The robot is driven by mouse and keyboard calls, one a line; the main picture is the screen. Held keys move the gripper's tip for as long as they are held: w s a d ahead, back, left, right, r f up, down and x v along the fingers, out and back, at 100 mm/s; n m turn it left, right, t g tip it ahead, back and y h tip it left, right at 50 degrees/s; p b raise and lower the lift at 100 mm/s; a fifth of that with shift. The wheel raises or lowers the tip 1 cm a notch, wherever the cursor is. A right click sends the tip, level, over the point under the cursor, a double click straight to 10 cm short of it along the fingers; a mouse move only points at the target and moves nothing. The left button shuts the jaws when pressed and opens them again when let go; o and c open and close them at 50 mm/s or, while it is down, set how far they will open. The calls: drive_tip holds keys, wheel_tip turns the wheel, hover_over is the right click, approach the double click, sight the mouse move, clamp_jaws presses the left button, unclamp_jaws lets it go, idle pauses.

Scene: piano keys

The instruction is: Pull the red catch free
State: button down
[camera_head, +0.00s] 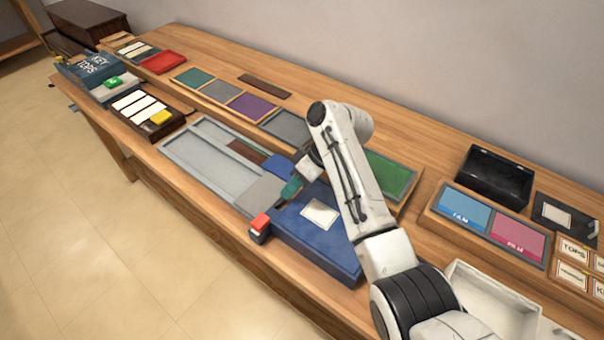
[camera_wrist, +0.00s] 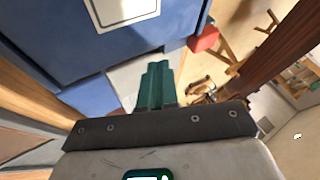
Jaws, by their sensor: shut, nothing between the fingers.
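The red catch (camera_head: 260,223) is a small red block on a dark base at the front left corner of the blue case (camera_head: 335,245), near the table's front edge. In the wrist view the catch (camera_wrist: 204,38) sits beyond my fingertips, up and to the right. My gripper (camera_head: 284,197) has teal fingers, shut and empty, a short way behind the catch and apart from it. In the wrist view the shut fingers (camera_wrist: 158,72) point toward a pale grey surface beside the blue case (camera_wrist: 75,45). The catch's lower part is hard to make out there.
A shallow grey tray (camera_head: 205,165) lies left of the case. A green panel (camera_head: 388,174) is behind my arm. A black open box (camera_head: 495,177) and blue and pink panels (camera_head: 490,222) stand to the right. Open floor (camera_head: 100,230) lies in front of the table.

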sight(276, 214)
drive_tip(key=s+a, duration=0.1)
drive_tip(key=a+f+p, duration=0.1)
drive_tip(key=s+a, duration=0.1)
drive_tip(key=shift+s+f+p, duration=0.25)
drive_tip(key=shift+s+p, duration=0.05)
drive_tip(key=shift+p, duration=0.1)
drive_tip(key=shift+s+a+f, duration=0.15)
drive_tip(key=shift+s+a, duration=0.25)
drive_tip(key=shift+s, duration=0.05)
